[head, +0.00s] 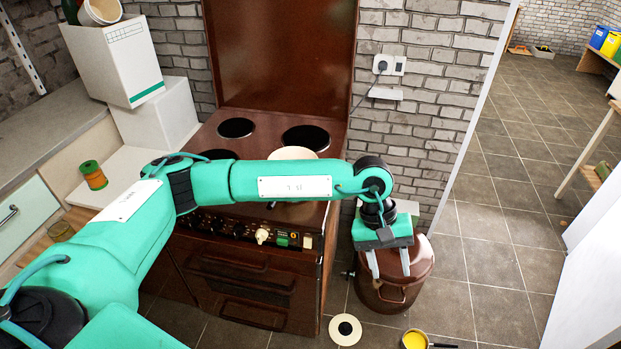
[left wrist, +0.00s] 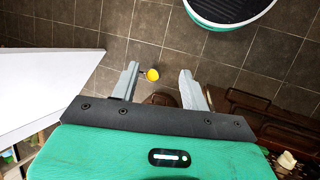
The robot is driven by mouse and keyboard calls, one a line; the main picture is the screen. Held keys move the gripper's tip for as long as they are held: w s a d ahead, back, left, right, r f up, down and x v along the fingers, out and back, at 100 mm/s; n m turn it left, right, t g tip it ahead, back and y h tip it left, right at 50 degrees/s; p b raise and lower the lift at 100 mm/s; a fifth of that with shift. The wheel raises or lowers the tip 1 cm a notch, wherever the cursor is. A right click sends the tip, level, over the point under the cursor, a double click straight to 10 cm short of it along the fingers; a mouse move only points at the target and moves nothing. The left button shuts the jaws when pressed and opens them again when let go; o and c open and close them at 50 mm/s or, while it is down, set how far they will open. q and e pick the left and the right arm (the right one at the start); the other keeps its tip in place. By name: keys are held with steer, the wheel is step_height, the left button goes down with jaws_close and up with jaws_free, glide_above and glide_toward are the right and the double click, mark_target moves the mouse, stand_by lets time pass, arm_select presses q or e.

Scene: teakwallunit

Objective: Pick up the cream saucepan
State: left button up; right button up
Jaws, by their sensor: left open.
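The cream saucepan (head: 292,153) appears to stand on the brown stove top, at its front right. My left arm crosses in front of it, so only its pale upper part and a sliver below the arm show. Its handle cannot be made out. My left gripper (head: 390,264) is open and empty, to the right of the stove. It points down above a brown lidded pot on the floor, well apart from the saucepan. In the left wrist view, its two fingers (left wrist: 160,70) are spread with floor between them. My right gripper is not in view.
The brown stove (head: 255,265) has knobs along its front. The brown pot (head: 415,262) stands right of it. A cream disc (head: 345,330) and a small pan with yellow inside (head: 414,340) are on the floor. White boxes (head: 118,65) stand left. Tiled floor at right is mostly free.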

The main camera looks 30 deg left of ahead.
arm_select(q)
steer(key=w+a+r+m+t+y, duration=0.1)
steer(key=w+a+r+y, duration=0.25)
steer(key=a, duration=0.45)
steer(key=w+a+r+y, duration=0.2)
steer(key=w+a+y, duration=0.15)
steer(key=a, duration=0.45)
steer(key=w+a+r+m+t+y, duration=0.1)
steer(key=w+a+r+y, duration=0.25)
steer(key=a, duration=0.45)
steer(key=shift+y, duration=0.45)
steer(key=p+x, duration=0.1)
steer(key=x, duration=0.3)
steer(key=p+x, duration=0.2)
steer(key=x, duration=0.3)
steer(key=p+x, duration=0.1)
steer(key=x, duration=0.4)
steer(key=shift+s+a+r+p, duration=0.1)
steer(key=shift+s+a+p, duration=0.1)
steer(key=shift+s+p, duration=0.15)
steer(key=shift+a, duration=0.1)
jaws_close()
steer(key=shift+w, duration=0.15)
